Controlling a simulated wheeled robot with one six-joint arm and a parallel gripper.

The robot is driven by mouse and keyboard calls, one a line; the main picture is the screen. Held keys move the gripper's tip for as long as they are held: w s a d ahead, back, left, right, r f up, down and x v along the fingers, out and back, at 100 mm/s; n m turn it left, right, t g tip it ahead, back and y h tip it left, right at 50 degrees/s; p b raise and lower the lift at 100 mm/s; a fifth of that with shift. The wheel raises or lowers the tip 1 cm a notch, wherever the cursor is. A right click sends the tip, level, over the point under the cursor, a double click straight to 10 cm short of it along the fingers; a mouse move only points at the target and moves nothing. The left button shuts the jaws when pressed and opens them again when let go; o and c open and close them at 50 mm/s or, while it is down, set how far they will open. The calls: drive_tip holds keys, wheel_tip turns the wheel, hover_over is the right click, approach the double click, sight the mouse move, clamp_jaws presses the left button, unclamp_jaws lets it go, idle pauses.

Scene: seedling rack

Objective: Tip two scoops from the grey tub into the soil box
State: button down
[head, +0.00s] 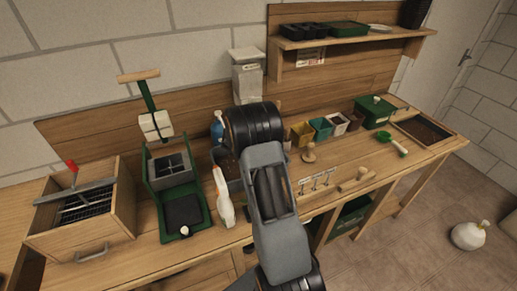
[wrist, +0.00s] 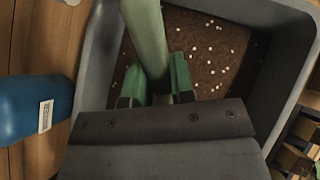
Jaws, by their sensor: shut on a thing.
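The grey tub (wrist: 92,60) fills much of the wrist view and holds brown mix (wrist: 205,45) with white specks. My gripper (wrist: 155,82) is over the tub, shut on a green scoop (wrist: 148,35) by its handle. The scoop's bowl is not visible. In the head view, the grey tub (head: 236,184) is partly hidden behind my arm, and my gripper is hidden too. A wood-framed box of dark soil (head: 424,130), seemingly the soil box, is set at the right end of the bench.
A blue bottle (wrist: 35,110) stands close left of the tub; it also shows in the head view (head: 217,128). A white bottle (head: 223,195) stands in front. Several small coloured pots (head: 320,128), a green box (head: 373,111) and a green-handled tool (head: 393,144) lie toward the right.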

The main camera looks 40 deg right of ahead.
drive_tip(key=shift+s+a+r+y+p, duration=0.15)
drive_tip(key=shift+a+y+p, duration=0.65)
drive_tip(key=shift+p, duration=1.3)
drive_tip(key=shift+d+p, duration=0.15)
drive_tip(key=shift+p, duration=0.65)
drive_tip(key=shift+y+p, duration=0.4)
drive_tip(key=shift+p, duration=0.75)
drive_tip(key=shift+d+f+g+y, duration=0.2)
drive_tip(key=shift+f+g+y, duration=0.1)
drive_tip(key=shift+f, duration=0.15)
drive_tip(key=shift+d+f+y, duration=0.2)
drive_tip(key=shift+d+y, duration=0.05)
drive_tip(key=shift+y, duration=0.65)
drive_tip(key=shift+w+d+r+g+y, duration=0.15)
drive_tip(key=shift+d+r+y, duration=0.4)
drive_tip(key=shift+r, duration=1.2)
drive_tip(key=shift+w+d+r+g+y, duration=0.1)
drive_tip(key=shift+d+r+g+y, duration=0.15)
drive_tip(key=shift+r+y, duration=1.05)
drive_tip(key=shift+w+d+r+g+y, duration=0.15)
drive_tip(key=shift+d+r, duration=0.35)
drive_tip(key=shift+r, duration=1.7)
drive_tip(key=shift+s, duration=0.1)
